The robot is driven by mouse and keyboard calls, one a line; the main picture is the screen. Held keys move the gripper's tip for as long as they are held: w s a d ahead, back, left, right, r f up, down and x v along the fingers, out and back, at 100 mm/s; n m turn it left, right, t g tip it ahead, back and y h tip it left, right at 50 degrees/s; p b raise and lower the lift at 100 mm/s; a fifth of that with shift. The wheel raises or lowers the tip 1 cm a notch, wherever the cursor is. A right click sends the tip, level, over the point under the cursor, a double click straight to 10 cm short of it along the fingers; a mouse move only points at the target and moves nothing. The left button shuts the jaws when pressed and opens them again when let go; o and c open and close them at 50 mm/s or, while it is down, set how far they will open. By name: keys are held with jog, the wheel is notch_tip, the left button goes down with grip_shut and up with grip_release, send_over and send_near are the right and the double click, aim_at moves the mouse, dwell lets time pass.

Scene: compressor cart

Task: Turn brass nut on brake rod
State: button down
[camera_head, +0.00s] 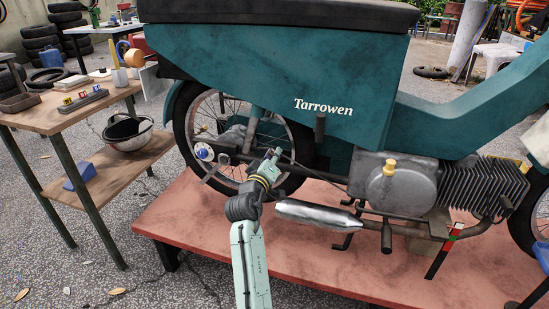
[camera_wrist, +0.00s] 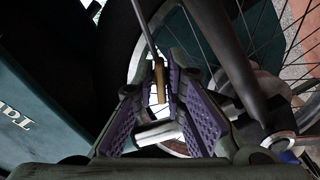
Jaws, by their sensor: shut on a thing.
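The brass nut (camera_wrist: 159,78) shows in the wrist view as a narrow golden piece at the end of the thin grey brake rod (camera_wrist: 143,28). My gripper (camera_wrist: 161,85) has its purple ribbed pads on both sides of the nut and is shut on it. A bright silver cylinder (camera_wrist: 157,133) lies below the nut, between the pads. In the head view, my gripper (camera_head: 274,156) is at the rear wheel (camera_head: 212,112) of the teal motorbike (camera_head: 350,70), and the nut is too small to make out there.
The bike stands on a red platform (camera_head: 210,235). The silver exhaust (camera_head: 320,214) runs just right of my arm, and wheel spokes are close by. A wooden workbench (camera_head: 55,115) with tools stands at left. Grey ground lies between bench and platform.

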jog(key=shift+f, duration=0.2)
jog(key=c, duration=1.8)
grip_release()
jog(key=shift+o, duration=0.2)
notch_tip(320, 180, up, 11)
jog(key=shift+f, duration=0.1)
